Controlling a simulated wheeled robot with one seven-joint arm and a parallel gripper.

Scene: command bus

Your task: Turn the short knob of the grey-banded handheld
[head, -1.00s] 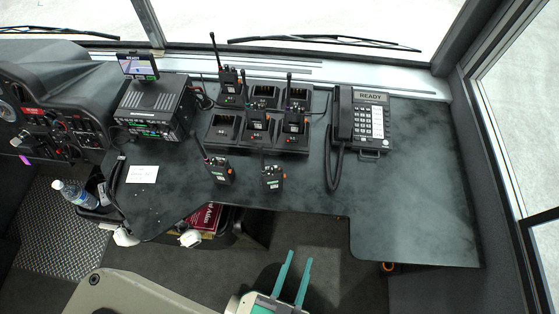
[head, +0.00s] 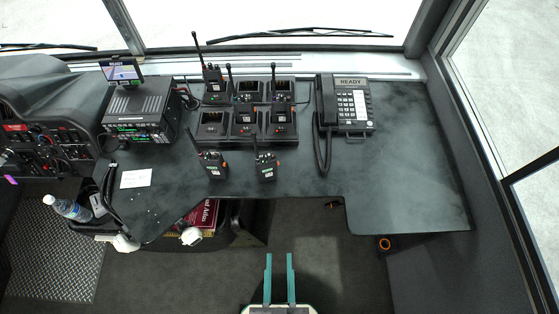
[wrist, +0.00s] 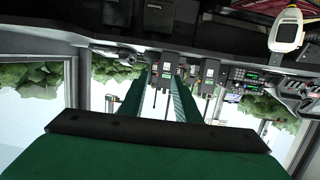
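Two black handhelds lie or stand on the dark desk in the head view: a left one (head: 213,166) and a right one (head: 265,168), each with an antenna and a small greenish label. More handhelds sit in the charger, one at the back left (head: 213,88). I cannot make out a grey band or the short knobs at this size. My gripper (head: 279,257) is at the bottom, in front of the desk, with its two green fingers apart and nothing between them. In the wrist view the fingers (wrist: 158,98) point toward the desk equipment, which appears upside down.
A multi-slot charger (head: 263,101) stands behind the handhelds. A desk phone (head: 353,105) is to its right; a radio unit with screen (head: 142,110) is left. A white card (head: 136,178) lies on the desk (head: 410,180), whose right part is clear. A bottle (head: 68,208) is lower left.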

